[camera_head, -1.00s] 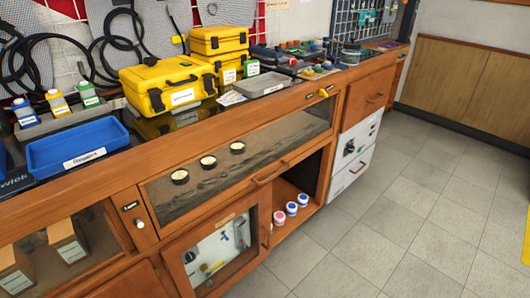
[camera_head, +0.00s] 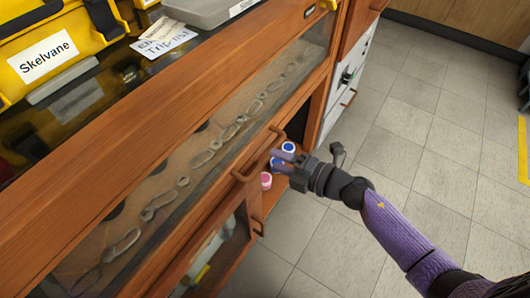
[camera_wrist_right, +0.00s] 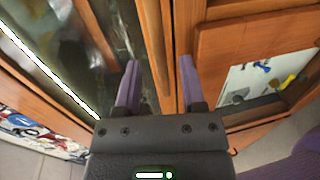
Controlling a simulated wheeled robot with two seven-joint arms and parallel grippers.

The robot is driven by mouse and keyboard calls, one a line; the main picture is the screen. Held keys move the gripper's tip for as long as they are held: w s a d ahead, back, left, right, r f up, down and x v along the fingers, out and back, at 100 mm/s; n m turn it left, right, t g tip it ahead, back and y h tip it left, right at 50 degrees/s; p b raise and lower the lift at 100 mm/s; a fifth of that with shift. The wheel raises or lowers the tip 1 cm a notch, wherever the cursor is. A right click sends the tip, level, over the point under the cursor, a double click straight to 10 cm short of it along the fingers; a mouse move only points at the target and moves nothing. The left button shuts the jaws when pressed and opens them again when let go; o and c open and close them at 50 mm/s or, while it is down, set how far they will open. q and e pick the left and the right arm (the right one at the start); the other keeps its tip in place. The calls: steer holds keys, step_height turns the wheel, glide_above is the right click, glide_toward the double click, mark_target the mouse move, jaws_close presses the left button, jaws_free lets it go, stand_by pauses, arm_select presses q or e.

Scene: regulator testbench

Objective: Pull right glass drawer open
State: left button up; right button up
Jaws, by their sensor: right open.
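The right glass drawer (camera_head: 205,140) has a long wooden front with a glass pane and looks closed in the head view. Chain-like grey shapes show behind the glass. Its wooden handle (camera_head: 240,178) sits on the lower rail. My right gripper (camera_head: 280,160) is beside the handle in the head view, its fingers pointing toward the drawer front. In the right wrist view its two purple fingers (camera_wrist_right: 157,65) are apart, with glass and wooden rails beyond them. My left gripper is not in view.
Yellow cases (camera_head: 45,60) and a grey tray (camera_head: 205,10) stand on the bench top.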

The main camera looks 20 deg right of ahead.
mark_target(268, 157)
steer(key=shift+b+x, duration=0.35)
steer(key=shift+x, duration=1.45)
jaws_close()
